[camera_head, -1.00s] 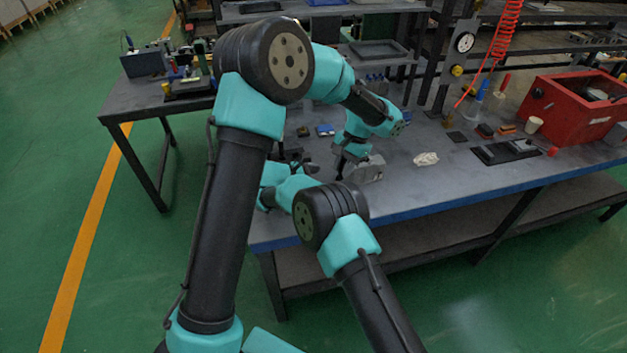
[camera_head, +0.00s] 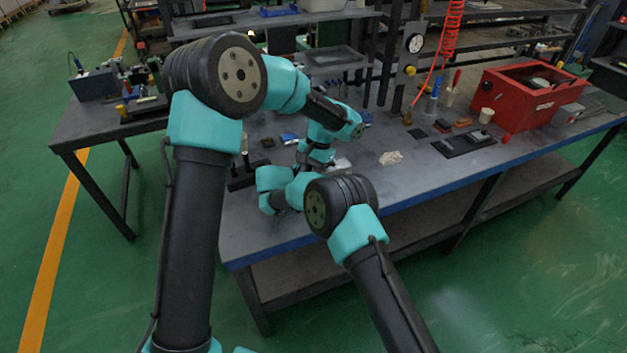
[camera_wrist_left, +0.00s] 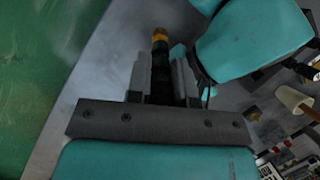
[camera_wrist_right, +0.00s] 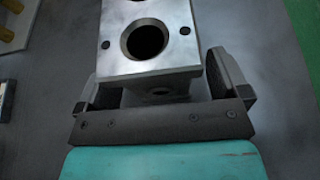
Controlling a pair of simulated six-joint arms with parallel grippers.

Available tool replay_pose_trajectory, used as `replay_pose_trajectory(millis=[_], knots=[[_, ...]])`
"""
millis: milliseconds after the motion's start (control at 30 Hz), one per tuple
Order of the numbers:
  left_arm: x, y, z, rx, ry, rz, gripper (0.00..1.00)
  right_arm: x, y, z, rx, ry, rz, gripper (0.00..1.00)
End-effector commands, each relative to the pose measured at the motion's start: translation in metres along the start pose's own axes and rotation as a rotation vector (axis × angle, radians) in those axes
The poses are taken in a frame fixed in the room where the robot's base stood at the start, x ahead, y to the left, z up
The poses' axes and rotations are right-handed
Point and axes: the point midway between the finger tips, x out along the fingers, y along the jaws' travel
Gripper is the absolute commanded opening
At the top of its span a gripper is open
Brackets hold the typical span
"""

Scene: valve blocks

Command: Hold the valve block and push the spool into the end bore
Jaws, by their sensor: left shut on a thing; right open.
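In the right wrist view the valve block (camera_wrist_right: 150,68) is a pale metal block with a large round bore in its upper face and a smaller hole in its near end. My right gripper (camera_wrist_right: 162,78) is open, with one finger on each side of the block and a visible gap at the right. In the left wrist view my left gripper (camera_wrist_left: 162,75) is shut on the spool (camera_wrist_left: 160,58), a dark rod with a yellow-orange end pointing away from the palm. In the head view my arms hide both grippers and the spool; part of a pale block (camera_head: 341,163) shows behind them.
The grey bench top (camera_head: 360,185) is clear in front of the crumpled white cloth (camera_head: 390,158). A red box (camera_head: 528,95) and a dark tray (camera_head: 463,143) stand to the right. A teal arm link (camera_wrist_left: 255,40) is close beside the left gripper.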

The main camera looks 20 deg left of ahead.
Motion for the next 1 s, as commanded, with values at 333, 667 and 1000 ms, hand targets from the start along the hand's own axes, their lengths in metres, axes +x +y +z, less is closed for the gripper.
replay_pose_trajectory(millis=[333, 667, 1000], knots=[[-0.0003, -0.0001, 0.0000, 0.000, 0.000, 0.000, 0.00, -0.0003, 0.0000, -0.0002, 0.000, 0.000, 0.000, 0.77], [-0.0003, -0.0001, 0.0000, 0.000, 0.000, 0.000, 0.00, -0.0003, 0.0000, -0.0002, 0.000, 0.000, 0.000, 0.46], [-0.0003, -0.0001, 0.0000, 0.000, 0.000, 0.000, 0.00, -0.0003, -0.0001, -0.0001, 0.000, 0.000, 0.000, 0.13]])
